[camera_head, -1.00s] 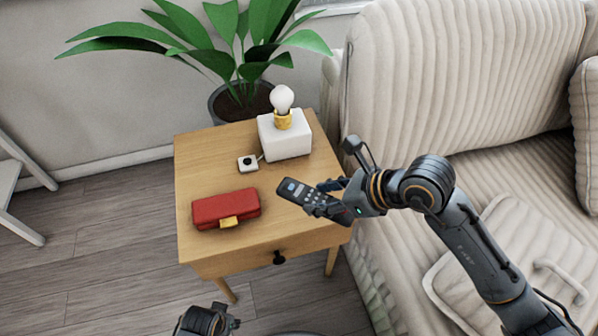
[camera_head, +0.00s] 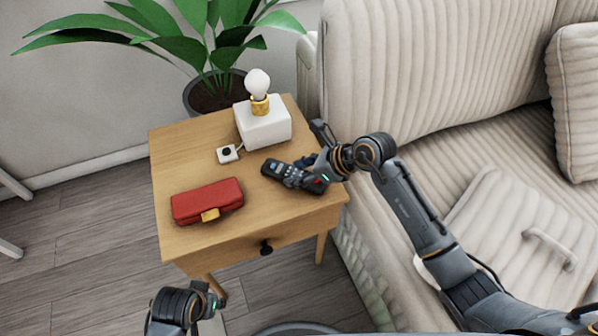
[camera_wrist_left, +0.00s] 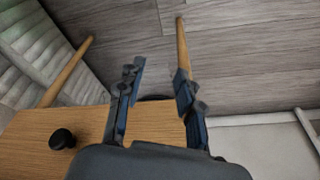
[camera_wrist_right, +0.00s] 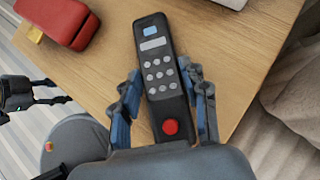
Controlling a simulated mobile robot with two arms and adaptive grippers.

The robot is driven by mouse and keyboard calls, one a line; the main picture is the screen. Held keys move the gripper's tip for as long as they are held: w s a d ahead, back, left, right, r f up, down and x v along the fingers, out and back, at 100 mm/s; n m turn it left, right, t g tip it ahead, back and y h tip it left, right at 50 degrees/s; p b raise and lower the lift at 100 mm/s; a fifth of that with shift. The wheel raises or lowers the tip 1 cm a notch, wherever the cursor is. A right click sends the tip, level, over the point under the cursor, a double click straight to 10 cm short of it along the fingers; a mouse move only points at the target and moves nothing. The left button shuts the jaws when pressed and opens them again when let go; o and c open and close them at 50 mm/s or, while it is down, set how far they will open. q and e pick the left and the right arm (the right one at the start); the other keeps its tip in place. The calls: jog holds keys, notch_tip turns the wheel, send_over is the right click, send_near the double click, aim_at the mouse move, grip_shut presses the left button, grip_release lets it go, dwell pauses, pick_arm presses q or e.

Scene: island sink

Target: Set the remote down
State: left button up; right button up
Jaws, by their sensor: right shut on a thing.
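The black remote (camera_head: 291,174) has grey buttons and a red button. It is over the right part of the wooden side table (camera_head: 262,218), and in the right wrist view the remote (camera_wrist_right: 160,75) lies lengthwise between my fingers. My right gripper (camera_head: 308,172) is shut on it; its fingers (camera_wrist_right: 165,100) flank the remote's lower half. Whether the remote touches the tabletop is hard to tell. My left gripper (camera_head: 213,302) is low in front of the table. In the left wrist view its fingers (camera_wrist_left: 157,85) are apart with nothing between them.
A red case (camera_head: 207,200) with a gold clasp lies at the table's front left. A white lamp (camera_head: 263,125) with a bare bulb and a small white switch box (camera_head: 228,153) stand behind. A sofa (camera_head: 430,130) borders the table's right side. The table's middle is clear.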

pick_arm(q)
jog(key=shift+r, duration=0.2)
pick_arm(e)
jog(key=o, duration=1.2)
jog(key=shift+s+d+r, duration=0.1)
jog(key=shift+d+r, duration=0.15)
jog(key=shift+r, duration=0.1)
pick_arm(q)
notch_tip(320, 180, down, 6)
jog(key=s+p, duration=0.1)
jog(key=shift+p, duration=0.35)
pick_arm(e)
jog(key=v, duration=1.1)
jog(key=shift+s, duration=0.1)
